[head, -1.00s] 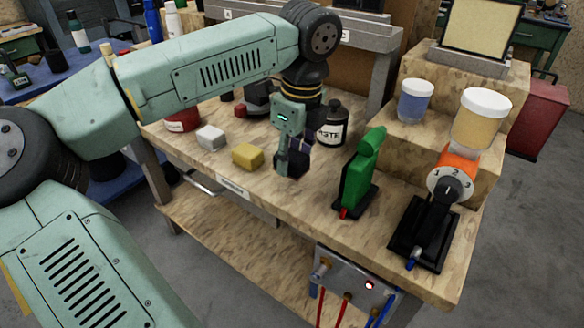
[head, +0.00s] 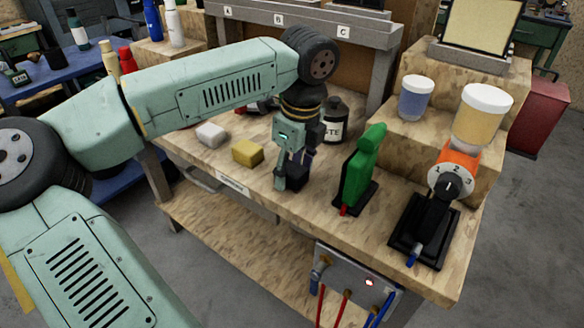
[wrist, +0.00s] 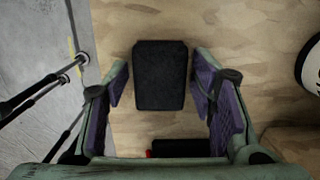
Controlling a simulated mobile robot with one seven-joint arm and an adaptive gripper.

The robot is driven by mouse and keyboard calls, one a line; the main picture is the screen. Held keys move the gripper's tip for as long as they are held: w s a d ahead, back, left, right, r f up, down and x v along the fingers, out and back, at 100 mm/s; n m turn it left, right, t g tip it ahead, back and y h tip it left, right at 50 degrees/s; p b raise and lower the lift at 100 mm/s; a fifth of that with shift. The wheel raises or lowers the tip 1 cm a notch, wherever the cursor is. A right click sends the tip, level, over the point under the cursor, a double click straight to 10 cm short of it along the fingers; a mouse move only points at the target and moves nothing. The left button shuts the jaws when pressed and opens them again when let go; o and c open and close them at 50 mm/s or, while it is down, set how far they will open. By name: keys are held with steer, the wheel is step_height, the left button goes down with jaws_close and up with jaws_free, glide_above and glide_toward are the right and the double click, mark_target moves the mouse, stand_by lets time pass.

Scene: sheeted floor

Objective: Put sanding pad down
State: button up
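The sanding pad is probably the dark block (wrist: 160,75) that lies between my fingers in the wrist view, over the bench top (wrist: 230,30). In the head view it is a dark shape (head: 296,174), partly hidden behind my gripper (head: 294,165). In the wrist view my gripper (wrist: 161,83) is open. Its purple-padded fingers stand on both sides of the block, with a visible gap on each side. The block appears to sit on the bench, though its underside is hidden.
A yellow block (head: 247,152) and a pale grey block (head: 211,134) lie to the left. A black paste bottle (head: 334,122) stands behind. A green tool on a black base (head: 359,175) is close on the right, beside a dial device (head: 438,205). The front bench edge is near.

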mark_target(298, 173)
steer(key=shift+o, duration=0.2)
steer(key=shift+r+p, duration=0.2)
steer(key=shift+p, duration=0.6)
step_height(298, 173, up, 10)
steer(key=s+d+b, duration=0.1)
steer(key=b, duration=0.2)
steer(key=shift+r, duration=0.15)
steer(key=shift+s, duration=0.1)
